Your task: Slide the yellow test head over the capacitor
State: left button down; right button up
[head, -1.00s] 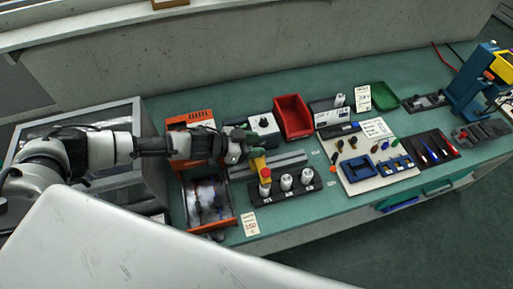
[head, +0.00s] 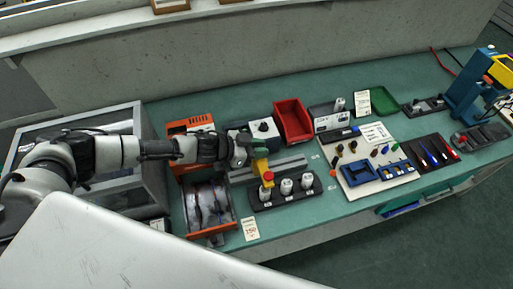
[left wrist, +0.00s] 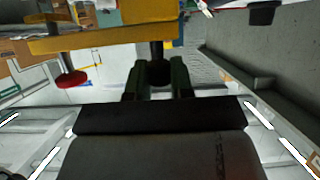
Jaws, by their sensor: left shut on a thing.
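My left gripper (head: 247,147) comes in from the left and is shut on the black stem of the yellow test head (head: 261,166). In the left wrist view, its green fingers (left wrist: 158,78) close on the stem, and the yellow body (left wrist: 110,38) with a red knob (left wrist: 72,80) shows beyond. In the head view, the test head stands over the leftmost white capacitor (head: 264,193), whose lower part shows. I cannot tell whether they touch. Two more white capacitors, the middle one (head: 286,187) and the right one (head: 307,181), stand upright in the black rack (head: 275,204). My right gripper is out of view.
An orange-framed tray (head: 212,231) lies left of the rack. A red bin (head: 293,120) and a grey box with a black knob (head: 264,129) stand behind it. A pale board (head: 362,190) with small parts lies to the right. A small label card (head: 251,230) lies in front.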

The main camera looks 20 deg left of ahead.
pick_arm(q)
jog(key=w+d, duration=0.3)
jog(key=d, duration=0.2)
jog(key=shift+w+d, duration=0.15)
jog(key=shift+w, duration=0.15)
jog(key=c, duration=1)
grip_release()
jog(key=b+v, duration=0.1)
jog(key=v, duration=1)
